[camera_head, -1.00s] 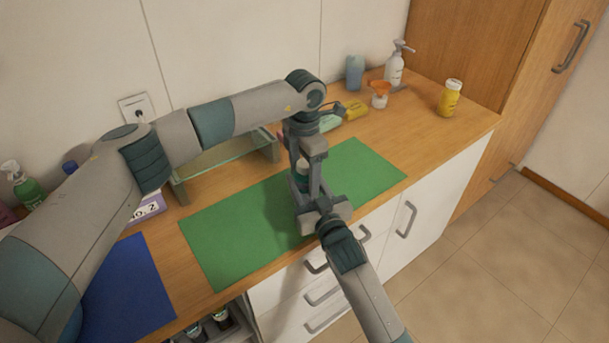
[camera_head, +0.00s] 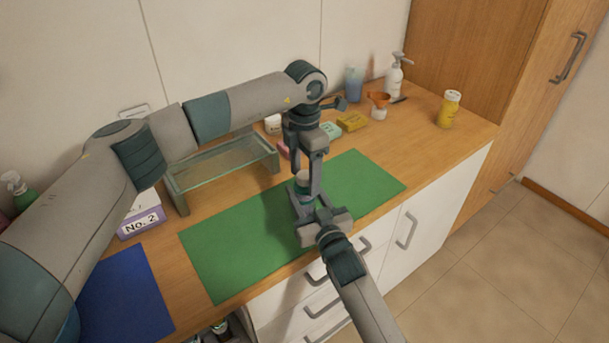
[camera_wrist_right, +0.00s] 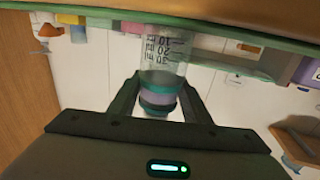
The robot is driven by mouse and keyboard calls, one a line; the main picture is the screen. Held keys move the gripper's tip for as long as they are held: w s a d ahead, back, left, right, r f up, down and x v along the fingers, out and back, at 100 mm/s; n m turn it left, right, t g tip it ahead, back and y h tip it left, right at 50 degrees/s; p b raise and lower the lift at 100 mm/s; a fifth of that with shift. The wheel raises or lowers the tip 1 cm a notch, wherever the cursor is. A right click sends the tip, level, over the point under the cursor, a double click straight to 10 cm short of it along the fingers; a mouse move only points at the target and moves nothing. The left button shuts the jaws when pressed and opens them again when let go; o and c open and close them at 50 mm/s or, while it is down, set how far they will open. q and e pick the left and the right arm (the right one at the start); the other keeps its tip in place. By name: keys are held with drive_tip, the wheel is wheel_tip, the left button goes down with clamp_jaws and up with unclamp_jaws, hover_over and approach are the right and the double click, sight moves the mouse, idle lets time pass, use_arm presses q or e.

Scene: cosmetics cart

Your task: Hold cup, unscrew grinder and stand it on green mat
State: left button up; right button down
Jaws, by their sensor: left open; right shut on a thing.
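The clear graduated cup (camera_wrist_right: 163,50) has dark markings. Teal and purple bands of the grinder (camera_wrist_right: 158,96) show at its end away from the mat in the right wrist view. In the head view the pair is a small pale and teal shape (camera_head: 303,188) over the green mat (camera_head: 225,245), partly hidden by fingers. My right gripper (camera_head: 306,196) is shut on the cup from the front; its fingers flank the area where cup and bands meet. My left gripper (camera_head: 309,170) is open, reaching down just above. I cannot tell whether it touches the grinder.
A glass-topped stand (camera_head: 220,160) and a No. 2 box (camera_head: 140,222) are behind and left of the mat. A blue mat (camera_head: 125,295) lies left.

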sight(305, 187)
use_arm(q)
drive_tip(key=shift+r+m, duration=1.7)
drive_tip(key=shift+f, duration=0.15)
drive_tip(key=shift+f, duration=3.85)
drive_tip(key=c, duration=1.1)
drive_tip(key=shift+o, duration=0.2)
drive_tip(key=n, duration=0.4)
